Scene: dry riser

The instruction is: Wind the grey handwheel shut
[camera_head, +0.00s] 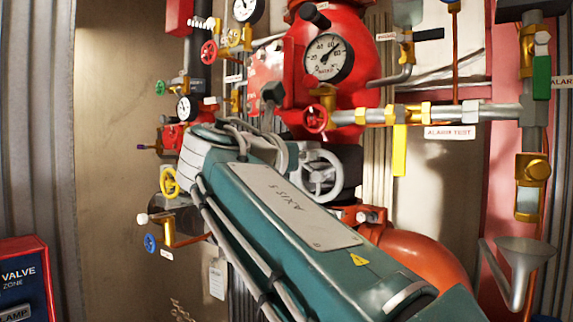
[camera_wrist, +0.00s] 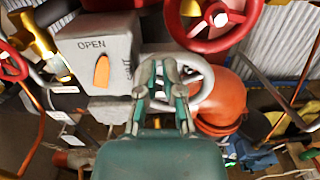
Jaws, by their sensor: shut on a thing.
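The grey handwheel (camera_head: 322,175) shows in the head view, beside my teal arm and below the red pressure vessel. Its left part is hidden behind my arm. In the wrist view the grey handwheel (camera_wrist: 207,84) sits right of a grey indicator box (camera_wrist: 98,57) marked OPEN and SHUT, with an orange pointer standing nearly upright in its window. My gripper (camera_wrist: 158,68) is shut on the handwheel's rim at its left side. The exact contact at the fingertips is hard to make out. In the head view my gripper is hidden behind my arm.
A red handwheel (camera_wrist: 213,20) is close above the grey one. A red vessel (camera_head: 330,85) with a gauge (camera_head: 328,58) stands behind. An orange pipe elbow (camera_head: 415,262) lies at lower right. A brass-fitted pipe (camera_head: 430,113), small coloured valves and a funnel (camera_head: 517,262) surround the space.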

